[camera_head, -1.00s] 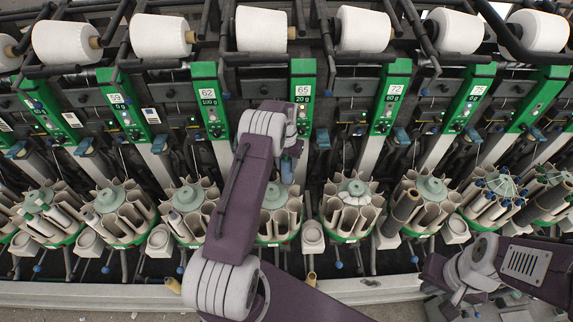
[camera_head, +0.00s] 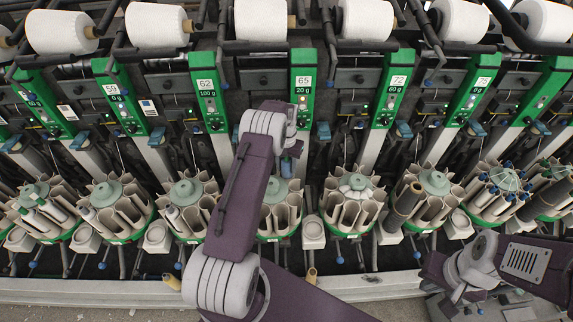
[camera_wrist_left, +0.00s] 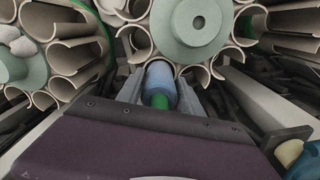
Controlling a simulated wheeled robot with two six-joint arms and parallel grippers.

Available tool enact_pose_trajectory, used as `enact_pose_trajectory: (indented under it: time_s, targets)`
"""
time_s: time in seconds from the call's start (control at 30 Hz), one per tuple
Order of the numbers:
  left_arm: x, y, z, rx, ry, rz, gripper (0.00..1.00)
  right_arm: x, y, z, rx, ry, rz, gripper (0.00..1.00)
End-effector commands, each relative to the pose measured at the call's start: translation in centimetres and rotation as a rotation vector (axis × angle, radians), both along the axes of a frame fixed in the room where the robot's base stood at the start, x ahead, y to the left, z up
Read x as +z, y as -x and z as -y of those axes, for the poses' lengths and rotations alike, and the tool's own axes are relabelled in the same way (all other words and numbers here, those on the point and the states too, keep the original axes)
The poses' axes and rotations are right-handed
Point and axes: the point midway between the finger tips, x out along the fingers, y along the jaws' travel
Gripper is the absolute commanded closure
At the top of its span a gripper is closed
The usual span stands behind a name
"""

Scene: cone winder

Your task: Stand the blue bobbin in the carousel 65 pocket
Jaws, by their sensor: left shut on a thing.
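The blue bobbin (camera_wrist_left: 159,79) is held in my left gripper (camera_wrist_left: 160,92), whose two fingers are shut on it; its green end (camera_wrist_left: 160,101) faces the wrist camera. In the left wrist view its far end lies near the rim of the carousel pockets, below the pale green hub (camera_wrist_left: 190,25); I cannot tell whether it has entered one. In the head view my left gripper (camera_head: 289,152) holds the bobbin (camera_head: 287,167) above carousel 65 (camera_head: 277,205), partly hidden by my arm. The label 65 (camera_head: 304,82) is above it. My right gripper (camera_head: 455,299) is at lower right, fingers indistinct.
Neighbouring carousels stand close on both sides: carousel 62 (camera_head: 189,205) to the left and carousel 72 (camera_head: 352,203) to the right. A pale cup-like part (camera_head: 313,232) stands between carousels 65 and 72. White yarn cones (camera_head: 261,19) line the top. A pale rail (camera_head: 90,291) runs along the front.

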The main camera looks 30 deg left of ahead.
Motion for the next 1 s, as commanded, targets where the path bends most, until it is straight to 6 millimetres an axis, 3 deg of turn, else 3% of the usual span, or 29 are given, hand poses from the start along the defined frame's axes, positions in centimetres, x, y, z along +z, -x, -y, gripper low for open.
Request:
enact_pose_trajectory:
  time_s: [0.47, 0.87, 0.9, 1.0]
  targets:
    - [-0.8, 0.0, 0.0, 0.0, 0.0, 0.001, 0.89, -0.6, 0.0, 0.0, 0.0, 0.0, 0.0, 1.0]
    - [-3.0, 0.0, 0.0, 0.0, 0.0, 0.001, 0.89, -2.3, 0.0, 0.0, 0.0, 0.0, 0.0, 1.0]
    - [-2.9, 0.0, 0.0, 0.0, 0.0, 0.001, 0.54, -2.2, 0.0, 0.0, 0.0, 0.0, 0.0, 1.0]
    - [-2.8, 0.0, 0.0, 0.0, 0.0, 0.001, 0.31, -2.1, 0.0, 0.0, 0.0, 0.0, 0.0, 1.0]
